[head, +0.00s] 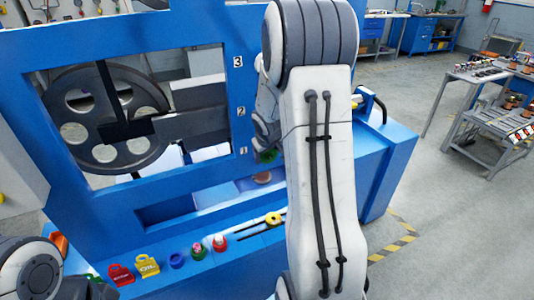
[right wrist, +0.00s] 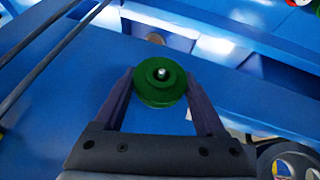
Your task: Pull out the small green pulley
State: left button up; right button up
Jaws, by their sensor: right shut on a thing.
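The small green pulley (right wrist: 160,82) sits between the two dark fingers of my right gripper (right wrist: 159,88), with one finger on each side of its rim. A shiny metal tip shows at the pulley's centre. I cannot tell whether the pulley is on a shaft or free of it. In the head view a bit of the green pulley (head: 268,156) shows beside the right gripper (head: 262,143), in front of the blue frame near the number 1. My right arm hides much of this area. Only part of my left arm shows at the lower left; its gripper is not visible.
A blue machine frame (head: 120,45) with a large grey spoked wheel (head: 62,122) stands ahead. A lower ledge holds a yellow tag (head: 147,266), a red tag (head: 121,275) and several small coloured parts. Workbenches stand at the far right, with open floor before them.

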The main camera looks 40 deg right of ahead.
jog(key=shift+s+a+b, duration=0.2)
jog(key=shift+s, duration=0.55)
jog(key=shift+s+a+b, duration=0.15)
jog(key=shift+s+b, duration=0.05)
jog(key=shift+s, duration=0.5)
dwell(0.5)
jog(key=shift+s+a, duration=0.25)
jog(key=shift+s, duration=0.75)
jog(key=shift+s+a, duration=0.25)
jog(key=shift+s, duration=0.75)
jog(key=shift+s+a, duration=0.2)
jog(key=shift+s, duration=0.75)
jog(key=w+d, duration=0.1)
jog(key=w, duration=0.5)
jog(key=shift+s+a, duration=0.25)
jog(key=shift+s, duration=0.05)
